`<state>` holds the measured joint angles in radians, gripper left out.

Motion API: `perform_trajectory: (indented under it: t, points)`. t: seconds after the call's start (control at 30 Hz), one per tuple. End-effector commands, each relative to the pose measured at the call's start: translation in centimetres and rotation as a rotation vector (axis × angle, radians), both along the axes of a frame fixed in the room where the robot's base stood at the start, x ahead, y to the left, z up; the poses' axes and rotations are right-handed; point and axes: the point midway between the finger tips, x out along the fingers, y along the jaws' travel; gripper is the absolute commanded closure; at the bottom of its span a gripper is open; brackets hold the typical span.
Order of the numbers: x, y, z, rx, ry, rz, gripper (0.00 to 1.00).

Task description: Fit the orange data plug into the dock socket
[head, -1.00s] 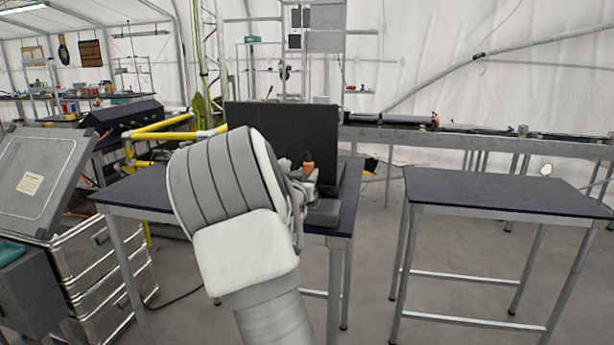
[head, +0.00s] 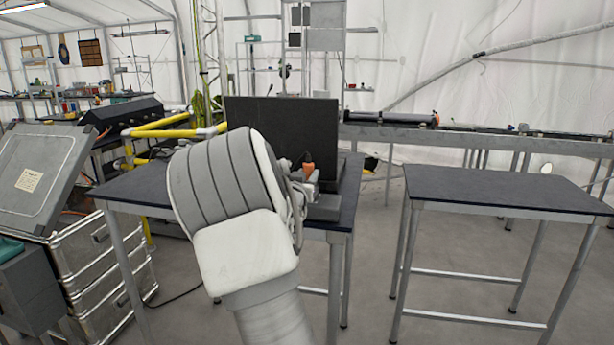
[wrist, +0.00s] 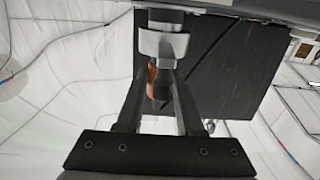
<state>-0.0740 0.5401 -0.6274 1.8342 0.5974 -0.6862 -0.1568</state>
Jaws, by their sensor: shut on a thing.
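The orange data plug (head: 308,167) shows as a small orange patch beside my wrist in the head view. In the wrist view the plug (wrist: 152,80) is between the two dark fingers of my gripper (wrist: 161,88), which is shut on it. A pale grey collar-like part (wrist: 164,44) lies just beyond the fingertips, in line with the plug. A grey block, which looks like the dock (head: 324,208), sits at the table's right front. My arm hides much of it. I cannot see the socket opening or tell whether the plug is in it.
A large black panel (head: 290,125) stands upright on the dark table (head: 140,190), behind my gripper. A second, bare table (head: 500,190) is to the right, across a gap. Metal cases (head: 100,250) and a yellow rail (head: 165,130) are at the left.

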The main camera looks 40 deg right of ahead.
Motion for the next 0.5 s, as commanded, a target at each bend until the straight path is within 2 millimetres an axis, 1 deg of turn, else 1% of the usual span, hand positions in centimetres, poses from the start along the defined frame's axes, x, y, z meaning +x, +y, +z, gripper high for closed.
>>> perform_trajectory:
  t: [0.3, 0.5]
  points:
    - [-0.01, -0.01, -0.90, 0.000, 0.000, 0.000, 1.00]
    - [-0.01, -0.01, -0.99, 0.001, 0.001, 0.000, 1.00]
